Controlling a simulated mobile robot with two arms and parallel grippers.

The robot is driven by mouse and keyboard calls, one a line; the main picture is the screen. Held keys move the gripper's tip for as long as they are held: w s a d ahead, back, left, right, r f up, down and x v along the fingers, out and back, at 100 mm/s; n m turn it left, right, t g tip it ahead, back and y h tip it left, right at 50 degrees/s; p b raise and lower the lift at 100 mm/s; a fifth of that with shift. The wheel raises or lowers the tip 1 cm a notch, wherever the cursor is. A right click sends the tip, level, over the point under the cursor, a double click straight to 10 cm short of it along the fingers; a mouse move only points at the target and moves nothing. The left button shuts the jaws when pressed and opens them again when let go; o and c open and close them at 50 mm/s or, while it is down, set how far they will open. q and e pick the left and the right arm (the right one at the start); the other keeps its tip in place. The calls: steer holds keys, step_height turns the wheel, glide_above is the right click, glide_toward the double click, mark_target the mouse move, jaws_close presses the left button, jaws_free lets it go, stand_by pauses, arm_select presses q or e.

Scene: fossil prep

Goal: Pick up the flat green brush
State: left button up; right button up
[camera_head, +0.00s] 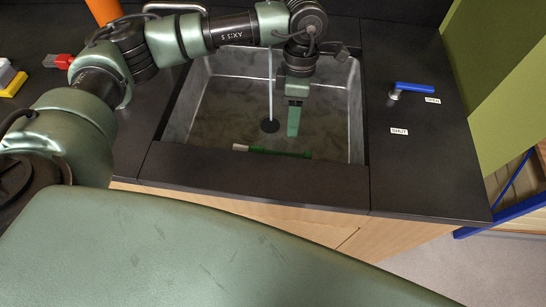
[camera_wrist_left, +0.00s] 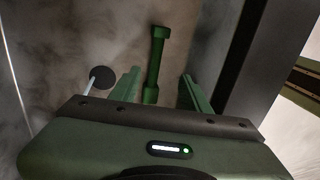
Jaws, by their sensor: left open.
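The green brush (camera_head: 280,152) lies on the floor of the grey sink, close to the front wall, with a pale white end at its left. In the left wrist view its green handle (camera_wrist_left: 154,70) runs away from me between my fingers. My left gripper (camera_head: 293,130) reaches down into the sink. In the left wrist view its fingers (camera_wrist_left: 160,80) are apart, one on each side of the handle. I cannot tell whether the fingers are low enough to surround it. Nothing is held. My right gripper is not in view.
The sink (camera_head: 180,115) has steep walls and a dark drain (camera_head: 270,126). A thin water stream (camera_head: 270,85) falls over it. A blue tap lever (camera_head: 414,86) stands at the right, near OPEN and SHUT labels (camera_head: 399,132). A red item (camera_head: 58,61) lies at left.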

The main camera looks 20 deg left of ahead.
arm_select(q)
steer(key=f, duration=0.4)
steer(key=s+f+b, duration=0.1)
steer(key=f, duration=0.3)
steer(key=f+b, duration=0.1)
steer(key=f, duration=0.4)
steer(key=shift+s+d, duration=0.25)
steer(key=shift+s, duration=0.15)
jaws_close()
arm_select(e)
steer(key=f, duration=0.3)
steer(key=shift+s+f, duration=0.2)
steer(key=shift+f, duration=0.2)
